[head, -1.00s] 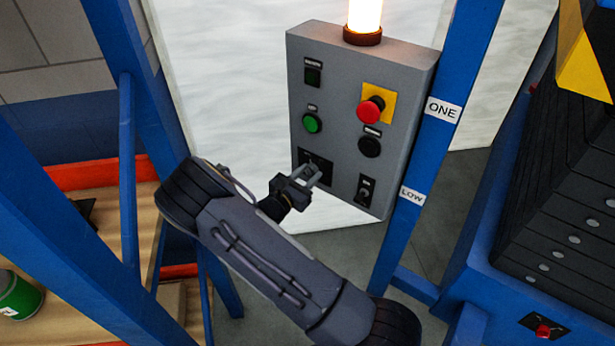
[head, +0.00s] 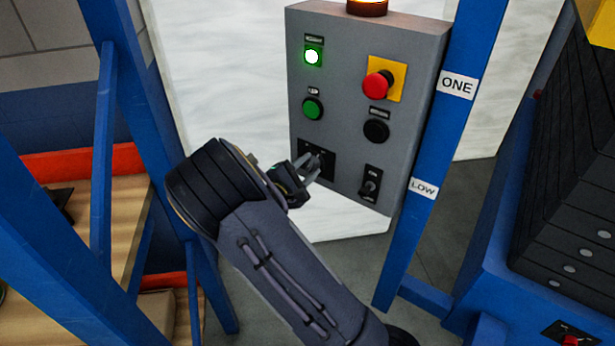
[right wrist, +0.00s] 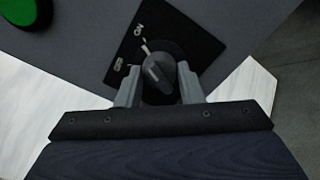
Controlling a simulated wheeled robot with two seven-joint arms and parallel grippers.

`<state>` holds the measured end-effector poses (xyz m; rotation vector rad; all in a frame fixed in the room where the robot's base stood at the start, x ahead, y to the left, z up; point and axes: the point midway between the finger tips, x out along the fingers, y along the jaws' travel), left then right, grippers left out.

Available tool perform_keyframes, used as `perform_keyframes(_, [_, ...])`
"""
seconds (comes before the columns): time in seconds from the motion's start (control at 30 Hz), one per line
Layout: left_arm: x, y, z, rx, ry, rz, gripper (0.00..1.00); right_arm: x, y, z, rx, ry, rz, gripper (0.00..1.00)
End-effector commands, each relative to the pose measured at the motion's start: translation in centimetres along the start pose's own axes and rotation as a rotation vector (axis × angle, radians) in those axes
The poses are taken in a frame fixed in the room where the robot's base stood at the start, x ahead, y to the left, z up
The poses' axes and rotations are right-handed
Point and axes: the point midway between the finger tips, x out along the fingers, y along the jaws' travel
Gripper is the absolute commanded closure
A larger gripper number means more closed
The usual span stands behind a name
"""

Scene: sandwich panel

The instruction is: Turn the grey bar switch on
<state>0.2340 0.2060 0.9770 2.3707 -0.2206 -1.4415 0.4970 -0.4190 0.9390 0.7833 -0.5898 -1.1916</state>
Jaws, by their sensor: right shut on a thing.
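The grey bar switch (right wrist: 158,70) is a dark grey rotary knob on a black plate at the lower left of the grey control panel (head: 340,65). In the right wrist view its white mark points up and slightly left, towards the ON label. My right gripper (head: 312,166) is at the switch, with one finger on each side of the knob, shut on it. In the right wrist view the fingers (right wrist: 158,76) flank the knob. In the head view the gripper partly hides the switch. My left gripper is not in view.
The panel also has a lit green lamp (head: 312,57), a green button (head: 312,108), a red stop button (head: 377,86), a black button (head: 376,131) and a small toggle (head: 370,188). Blue posts (head: 432,150) stand on both sides. A wooden shelf (head: 130,205) is at left.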

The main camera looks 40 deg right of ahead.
Motion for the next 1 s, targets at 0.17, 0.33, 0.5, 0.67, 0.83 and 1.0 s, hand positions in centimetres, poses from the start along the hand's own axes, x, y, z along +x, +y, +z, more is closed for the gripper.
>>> perform_keyframes(0.17, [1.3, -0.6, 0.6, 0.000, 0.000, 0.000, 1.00, -0.1, -0.3, -0.2, 0.083, 0.003, -0.003, 0.89])
perform_keyframes(0.33, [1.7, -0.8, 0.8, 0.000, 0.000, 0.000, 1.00, -0.1, -0.2, -0.1, 0.126, 0.002, -0.003, 0.89])
perform_keyframes(0.5, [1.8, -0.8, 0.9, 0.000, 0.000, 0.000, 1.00, -0.1, -0.1, -0.1, 0.143, 0.002, -0.003, 0.89])
perform_keyframes(0.67, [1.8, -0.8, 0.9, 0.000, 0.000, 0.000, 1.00, -0.1, -0.1, -0.1, 0.146, 0.002, -0.004, 0.89])
perform_keyframes(0.83, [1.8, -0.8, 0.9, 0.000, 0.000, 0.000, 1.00, -0.1, -0.1, -0.1, 0.145, 0.002, -0.004, 0.89])
perform_keyframes(1.0, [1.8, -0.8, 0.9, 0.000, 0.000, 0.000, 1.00, -0.1, -0.1, -0.1, 0.145, 0.002, -0.003, 0.47])
